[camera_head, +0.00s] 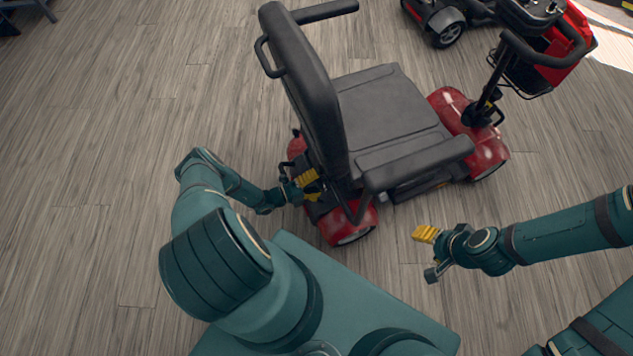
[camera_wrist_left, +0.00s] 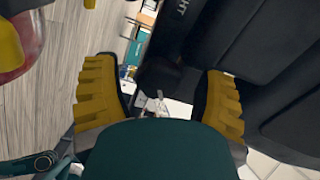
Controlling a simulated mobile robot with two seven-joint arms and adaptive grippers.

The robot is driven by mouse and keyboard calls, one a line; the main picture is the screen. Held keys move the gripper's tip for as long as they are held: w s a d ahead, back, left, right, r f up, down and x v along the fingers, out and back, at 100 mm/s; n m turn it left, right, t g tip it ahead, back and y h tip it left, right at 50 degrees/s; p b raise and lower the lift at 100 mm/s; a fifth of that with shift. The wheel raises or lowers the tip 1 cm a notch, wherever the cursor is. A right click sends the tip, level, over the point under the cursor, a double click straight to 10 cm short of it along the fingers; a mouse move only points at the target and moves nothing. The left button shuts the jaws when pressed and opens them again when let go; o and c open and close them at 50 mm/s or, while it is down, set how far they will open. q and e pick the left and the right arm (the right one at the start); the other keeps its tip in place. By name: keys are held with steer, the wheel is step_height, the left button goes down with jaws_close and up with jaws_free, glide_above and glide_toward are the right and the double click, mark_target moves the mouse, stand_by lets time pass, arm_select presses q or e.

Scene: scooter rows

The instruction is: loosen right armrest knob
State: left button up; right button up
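A red scooter (camera_head: 458,110) with a black seat (camera_head: 385,105) stands ahead, its tiller to the right. The right armrest (camera_head: 418,163) is the one nearer me; the other armrest (camera_head: 325,11) is at the far side. I cannot make out the armrest knob in either view. My left gripper (camera_head: 312,188) is behind the seat back (camera_head: 300,75), low near the rear wheel. In the left wrist view its yellow fingers (camera_wrist_left: 160,100) are apart with nothing clearly between them; a dark lettered surface (camera_wrist_left: 245,40) is close on the right. My right gripper (camera_head: 430,254) is open and empty, right of the rear wheel.
A red rear wheel cover (camera_head: 350,222) is just below my left gripper. The wooden floor (camera_head: 100,120) on the left is clear.

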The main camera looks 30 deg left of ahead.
arm_select(q)
steer(key=shift+s, duration=0.1)
steer(key=v, duration=1.2)
stand_by(0.4)
